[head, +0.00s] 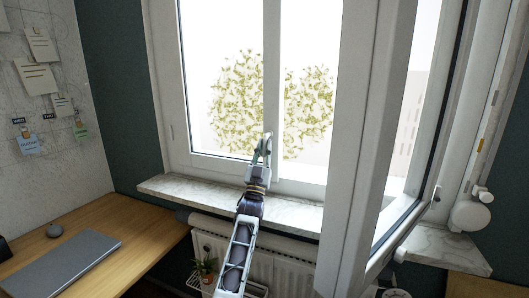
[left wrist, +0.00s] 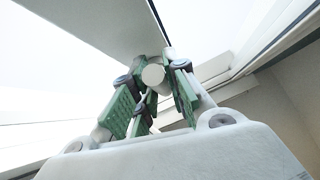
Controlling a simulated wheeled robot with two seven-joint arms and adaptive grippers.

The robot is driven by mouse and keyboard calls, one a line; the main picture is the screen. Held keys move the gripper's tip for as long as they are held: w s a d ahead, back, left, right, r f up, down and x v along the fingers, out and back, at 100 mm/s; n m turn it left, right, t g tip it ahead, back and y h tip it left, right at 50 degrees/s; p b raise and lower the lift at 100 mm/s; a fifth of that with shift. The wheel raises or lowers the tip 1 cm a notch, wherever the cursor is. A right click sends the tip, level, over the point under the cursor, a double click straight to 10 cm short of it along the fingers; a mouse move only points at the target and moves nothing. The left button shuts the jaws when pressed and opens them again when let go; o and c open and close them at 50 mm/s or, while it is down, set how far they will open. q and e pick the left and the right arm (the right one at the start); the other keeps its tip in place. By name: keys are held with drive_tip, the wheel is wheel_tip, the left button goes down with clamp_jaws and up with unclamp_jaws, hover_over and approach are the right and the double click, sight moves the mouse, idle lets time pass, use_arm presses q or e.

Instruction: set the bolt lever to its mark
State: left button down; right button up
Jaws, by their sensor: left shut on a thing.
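My left gripper (head: 263,150) reaches up to the window's middle post, just above the sill. In the left wrist view, the gripper (left wrist: 153,92) has its green-padded fingers on both sides of a pale, round-ended piece (left wrist: 153,75), which looks like the bolt lever. The fingers are shut on it. In the head view the lever is mostly hidden by the fingers, and I cannot make out its angle. I cannot make out its mark in either view. My right gripper is not in view.
An open window sash (head: 362,150) swings into the room right of my left arm. A marble sill (head: 295,212) runs below the window, above a radiator (head: 275,262). A wooden desk (head: 100,235) with a closed laptop (head: 70,265) stands at the left.

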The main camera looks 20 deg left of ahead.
sight(266, 135)
use_arm(q)
drive_tip(key=shift+d+n+g+y, duration=0.2)
drive_tip(key=shift+n+g+y, duration=0.1)
drive_tip(key=shift+n+y, duration=0.85)
drive_tip(key=shift+d+n+y, duration=0.1)
drive_tip(key=shift+n+y, duration=0.15)
drive_tip(key=c, duration=1.4)
unclamp_jaws()
drive_tip(key=shift+w, duration=0.1)
drive_tip(key=shift+r, duration=4.95)
